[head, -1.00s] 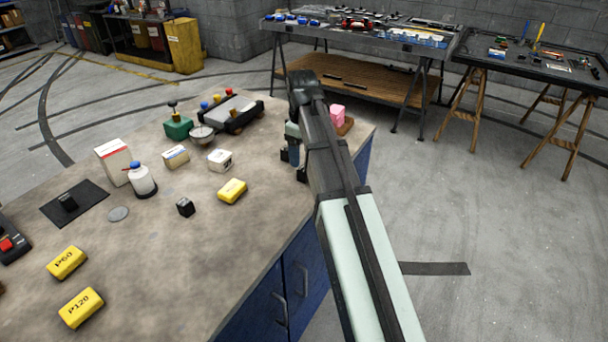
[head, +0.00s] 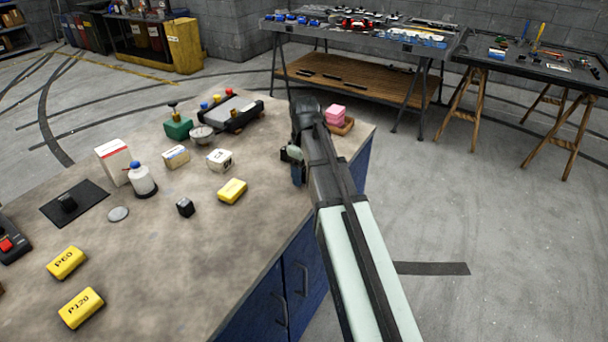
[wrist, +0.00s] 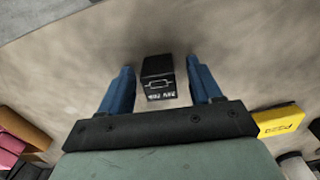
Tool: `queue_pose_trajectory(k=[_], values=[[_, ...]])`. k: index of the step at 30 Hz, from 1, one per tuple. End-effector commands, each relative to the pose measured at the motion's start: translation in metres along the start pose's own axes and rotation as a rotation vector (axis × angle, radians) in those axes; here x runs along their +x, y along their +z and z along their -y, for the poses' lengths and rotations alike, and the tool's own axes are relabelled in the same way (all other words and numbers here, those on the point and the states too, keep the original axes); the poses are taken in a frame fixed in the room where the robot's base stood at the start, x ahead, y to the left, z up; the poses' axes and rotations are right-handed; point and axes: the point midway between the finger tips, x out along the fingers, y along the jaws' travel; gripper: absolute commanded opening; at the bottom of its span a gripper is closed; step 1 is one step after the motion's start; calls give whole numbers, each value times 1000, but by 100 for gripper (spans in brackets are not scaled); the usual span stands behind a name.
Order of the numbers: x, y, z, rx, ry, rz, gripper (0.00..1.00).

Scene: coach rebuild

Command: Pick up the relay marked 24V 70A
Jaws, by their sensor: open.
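A black box-shaped relay (wrist: 158,78) lies between my fingers in the wrist view. White print and a symbol show on it, upside down and too small to read surely. My gripper (wrist: 160,88) is open, with one blue finger on each side of the relay and a gap on both sides. In the head view my gripper (head: 298,174) is low over the right edge of the bench and hides this relay. A further black block (head: 185,207) stands mid-bench.
A yellow block (head: 232,191), white box (head: 219,160) and bottle (head: 143,180) stand on the bench (head: 190,265). A pink block (head: 335,114) sits behind my gripper. A black mat (head: 88,196) holds a dark block. The front middle of the bench is clear.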

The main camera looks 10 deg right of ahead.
Motion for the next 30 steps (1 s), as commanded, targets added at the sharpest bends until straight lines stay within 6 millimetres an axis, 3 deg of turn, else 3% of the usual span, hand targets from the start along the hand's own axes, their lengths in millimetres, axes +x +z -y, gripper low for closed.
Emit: queue_pose_trajectory(k=[3,20,30], values=[[0,0,0,0,0,0,62],[-1,0,0,0,0,0,8],[-6,0,0,0,1,-1,8]])
